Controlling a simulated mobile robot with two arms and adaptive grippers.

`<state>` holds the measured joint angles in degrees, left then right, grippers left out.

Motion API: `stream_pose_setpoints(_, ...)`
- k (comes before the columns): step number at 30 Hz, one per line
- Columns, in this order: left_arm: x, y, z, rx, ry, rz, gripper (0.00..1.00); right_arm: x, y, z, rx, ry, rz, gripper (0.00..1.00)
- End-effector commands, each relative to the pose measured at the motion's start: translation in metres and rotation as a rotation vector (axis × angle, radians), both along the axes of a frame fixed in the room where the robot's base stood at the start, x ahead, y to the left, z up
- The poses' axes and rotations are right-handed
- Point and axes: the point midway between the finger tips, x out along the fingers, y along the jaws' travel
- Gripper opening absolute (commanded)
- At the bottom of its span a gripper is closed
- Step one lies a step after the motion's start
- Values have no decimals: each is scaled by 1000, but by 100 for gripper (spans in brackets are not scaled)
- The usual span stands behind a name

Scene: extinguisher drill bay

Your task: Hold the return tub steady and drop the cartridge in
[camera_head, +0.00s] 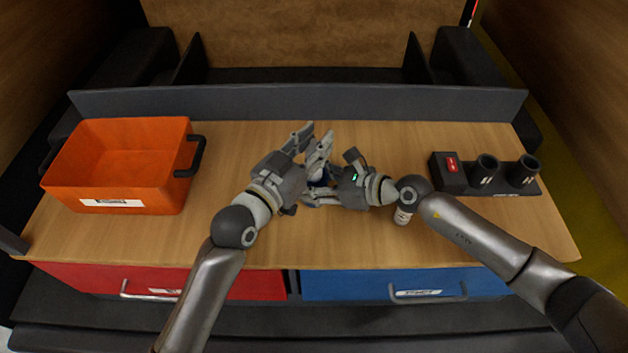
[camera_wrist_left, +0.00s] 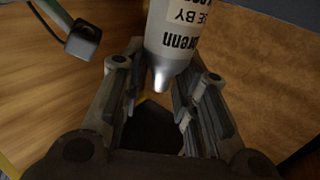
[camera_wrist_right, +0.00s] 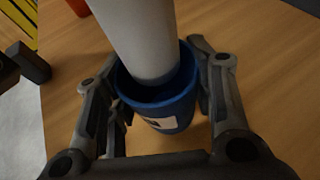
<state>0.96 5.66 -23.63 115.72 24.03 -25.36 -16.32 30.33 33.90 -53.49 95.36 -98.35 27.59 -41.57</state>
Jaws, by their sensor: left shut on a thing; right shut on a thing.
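The cartridge (camera_wrist_left: 178,38), a pale cylinder with black print and a tapered metal end, lies between the fingers of my left gripper (camera_wrist_left: 160,95), which is shut on it. The return tub (camera_wrist_right: 165,100) is a small blue cup with a white label. My right gripper (camera_wrist_right: 165,110) is shut on it, one finger on each side. In the right wrist view the cartridge (camera_wrist_right: 140,35) reaches into the tub's mouth; its lower end is hidden. In the head view my left gripper (camera_head: 318,142) is just above my right gripper (camera_head: 318,190), and they mostly hide both objects.
An orange crate (camera_head: 120,195) with dark handles stands on the left of the wooden bench (camera_head: 330,245). A dark holder (camera_head: 505,190) with two cups and a red switch is at right. A small white can (camera_head: 403,216) stands partly behind my right arm. Red and blue drawers are below.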

Motion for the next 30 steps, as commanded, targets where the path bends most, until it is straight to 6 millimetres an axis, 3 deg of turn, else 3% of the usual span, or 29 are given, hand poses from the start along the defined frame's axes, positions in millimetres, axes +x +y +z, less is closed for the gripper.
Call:
stream_pose_setpoints(11, 0, 0, -3, -2, -2, 0, 0, 0, 0, 0, -1, 0, 0, 21)
stream_pose_setpoints(12, 0, 0, -3, -2, -2, 0, 34, 0, 0, 0, -1, 0, 0, 21)
stream_pose_setpoints(17, 0, 0, -3, -2, -2, 0, 54, 0, 0, 0, -1, 0, 0, 21)
stream_pose_setpoints(30, -8, 6, -5, 1, 1, 1, 54, 0, 0, 0, -1, 0, 0, 21)
